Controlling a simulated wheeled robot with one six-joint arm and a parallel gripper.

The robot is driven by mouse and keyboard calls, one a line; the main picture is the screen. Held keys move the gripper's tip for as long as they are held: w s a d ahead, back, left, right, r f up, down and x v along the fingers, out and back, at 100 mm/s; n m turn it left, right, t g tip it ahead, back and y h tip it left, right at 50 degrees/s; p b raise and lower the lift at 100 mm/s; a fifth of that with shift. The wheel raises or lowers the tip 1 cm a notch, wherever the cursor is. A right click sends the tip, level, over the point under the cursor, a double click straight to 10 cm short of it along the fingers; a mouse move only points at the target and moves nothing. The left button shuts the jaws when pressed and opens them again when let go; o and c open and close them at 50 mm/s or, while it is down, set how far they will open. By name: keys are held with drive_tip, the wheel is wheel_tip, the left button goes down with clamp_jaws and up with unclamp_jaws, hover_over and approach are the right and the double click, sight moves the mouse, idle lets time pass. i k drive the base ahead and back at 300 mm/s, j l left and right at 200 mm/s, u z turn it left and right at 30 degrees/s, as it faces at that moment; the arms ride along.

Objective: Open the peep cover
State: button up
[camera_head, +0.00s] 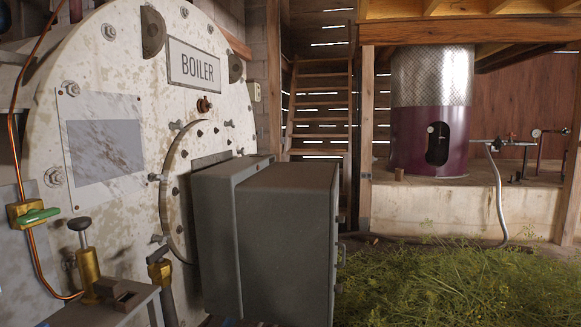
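The large, round, off-white boiler front (135,40) fills the left half of the view, with rust stains and bolts around its edge. A small brown metal fitting (204,105) sits on it just below the BOILER sign (194,66). It looks like the peep cover, but it is too small to tell whether it is open or shut. Nothing stands in front of it. My gripper is not in view, so its state and its distance from the fitting do not show.
A dark grey box (285,240) juts from the boiler's lower front. Brass valves (88,265) and a copper pipe (39,265) stand at left. A wooden ladder (320,110) is behind. A purple and silver still (430,110) stands on a ledge above cut herbs (460,290).

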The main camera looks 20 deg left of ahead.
sight(206, 107)
drive_tip(key=i+u, duration=0.2)
drive_tip(key=i, duration=0.35)
drive_tip(key=i+l+u, duration=0.15)
drive_tip(key=i, duration=0.4)
drive_tip(key=i+l+u, duration=0.2)
drive_tip(key=i, duration=0.35)
drive_tip(key=i+j, duration=0.35)
drive_tip(key=i, duration=0.15)
drive_tip(key=i+j, duration=0.4)
drive_tip(key=i+l+z, duration=0.05)
drive_tip(key=i, duration=0.05)
